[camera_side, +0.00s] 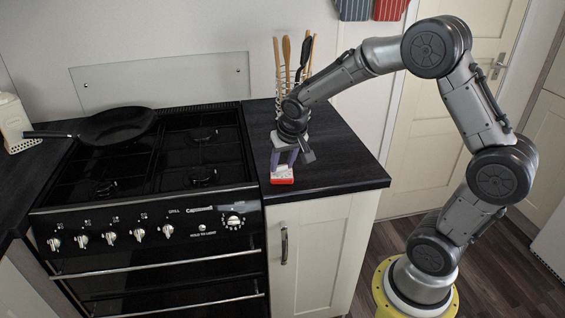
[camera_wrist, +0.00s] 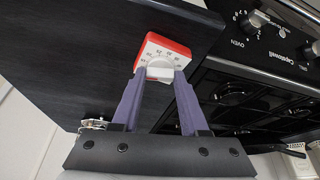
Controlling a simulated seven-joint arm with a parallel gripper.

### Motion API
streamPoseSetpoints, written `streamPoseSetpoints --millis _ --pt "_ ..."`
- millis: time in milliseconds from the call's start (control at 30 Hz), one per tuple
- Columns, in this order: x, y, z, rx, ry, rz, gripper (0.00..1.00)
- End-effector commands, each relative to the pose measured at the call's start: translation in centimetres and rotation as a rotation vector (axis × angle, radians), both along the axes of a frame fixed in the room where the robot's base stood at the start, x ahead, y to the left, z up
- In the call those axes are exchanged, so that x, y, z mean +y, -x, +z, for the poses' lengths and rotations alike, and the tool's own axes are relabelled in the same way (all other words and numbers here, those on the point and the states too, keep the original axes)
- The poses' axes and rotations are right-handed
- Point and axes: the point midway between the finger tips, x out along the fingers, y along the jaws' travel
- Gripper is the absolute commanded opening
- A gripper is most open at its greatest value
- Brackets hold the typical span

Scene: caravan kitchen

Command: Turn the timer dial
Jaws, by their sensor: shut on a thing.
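The timer is a small red block with a white numbered face and a white dial. It lies on the dark worktop (camera_side: 330,177) near its front edge, just right of the cooker, and shows as a red and white shape (camera_side: 283,176) in the side view. In the wrist view the timer (camera_wrist: 182,51) is at upper centre, its dial (camera_wrist: 158,70) between my fingertips. My gripper (camera_wrist: 160,76) has two purple fingers shut on the dial from either side. In the side view my gripper (camera_side: 284,164) points down onto the timer. The fingers hide the dial's sides.
The black cooker (camera_side: 210,200) with knobs and rails stands to the left, a frying pan (camera_side: 118,124) on its hob. A utensil holder (camera_side: 283,105) with wooden tools stands behind my gripper. The worktop right of the timer is clear.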

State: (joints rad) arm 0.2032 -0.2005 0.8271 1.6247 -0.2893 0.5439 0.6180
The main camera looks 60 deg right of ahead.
Motion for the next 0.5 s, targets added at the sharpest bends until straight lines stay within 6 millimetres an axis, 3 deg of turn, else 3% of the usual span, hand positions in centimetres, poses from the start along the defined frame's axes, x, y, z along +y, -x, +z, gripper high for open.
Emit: streamPoseSetpoints --millis 100,500 --pt "0.00 0.00 0.02 0.000 0.000 0.000 0.00" --pt "0.02 -0.02 0.01 0.000 0.000 -0.041 0.00"
